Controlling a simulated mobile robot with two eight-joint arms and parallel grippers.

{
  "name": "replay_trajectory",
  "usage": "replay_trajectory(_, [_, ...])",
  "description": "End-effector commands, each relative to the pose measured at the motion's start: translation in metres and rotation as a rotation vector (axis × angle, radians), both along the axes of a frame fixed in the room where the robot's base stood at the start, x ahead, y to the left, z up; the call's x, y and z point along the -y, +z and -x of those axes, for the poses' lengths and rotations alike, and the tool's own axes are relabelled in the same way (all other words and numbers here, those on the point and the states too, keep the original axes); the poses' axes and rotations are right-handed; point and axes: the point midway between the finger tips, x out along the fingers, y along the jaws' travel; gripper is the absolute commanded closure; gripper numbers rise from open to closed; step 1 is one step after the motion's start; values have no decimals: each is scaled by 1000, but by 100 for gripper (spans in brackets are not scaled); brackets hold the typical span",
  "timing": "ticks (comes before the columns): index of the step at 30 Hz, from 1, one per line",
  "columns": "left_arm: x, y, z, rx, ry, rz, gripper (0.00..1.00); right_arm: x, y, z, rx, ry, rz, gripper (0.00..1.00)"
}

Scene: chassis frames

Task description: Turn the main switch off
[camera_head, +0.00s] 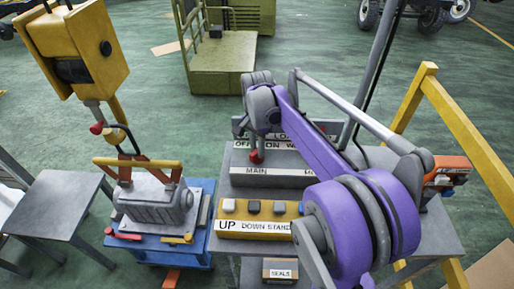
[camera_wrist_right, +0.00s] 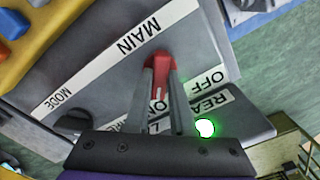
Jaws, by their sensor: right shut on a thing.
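The main switch is a red lever (camera_wrist_right: 158,76) on a grey control box (camera_head: 270,180) with a MAIN label; its red end also shows in the head view (camera_head: 257,156). My right gripper (camera_wrist_right: 161,100) is shut on the red lever, one grey finger on each side. In the head view the right gripper (camera_head: 258,140) reaches down to the box from the purple arm. The OFF label (camera_wrist_right: 207,82) is beside the fingers in the wrist view, and the fingers partly hide the other lettering. My left gripper is not in view.
A green light (camera_wrist_right: 205,128) glows by the READY label. A black MODE knob (camera_wrist_right: 74,122) is on the same box. A yellow button box (camera_head: 250,227) stands in front. A hoist (camera_head: 80,45) hangs over a grey metal part (camera_head: 155,203) at left. A yellow rail (camera_head: 460,130) stands right.

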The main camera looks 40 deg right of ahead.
Motion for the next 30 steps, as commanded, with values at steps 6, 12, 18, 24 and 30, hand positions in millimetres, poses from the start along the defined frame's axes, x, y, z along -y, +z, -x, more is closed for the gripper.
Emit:
replay_trajectory(6, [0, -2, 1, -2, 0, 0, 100, 0, 0, 0, 0, 178, 0, 100])
replay_trajectory(12, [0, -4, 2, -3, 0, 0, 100, 0, 0, 0, 0, 369, 0, 100])
replay_trajectory(18, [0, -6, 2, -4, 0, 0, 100, 0, 0, 0, 0, 559, 0, 100])
replay_trajectory(24, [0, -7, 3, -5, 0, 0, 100, 0, 0, 0, 1, 749, 1, 100])
replay_trajectory(30, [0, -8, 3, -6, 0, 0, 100, 0, 0, 0, 1, 938, 0, 100])
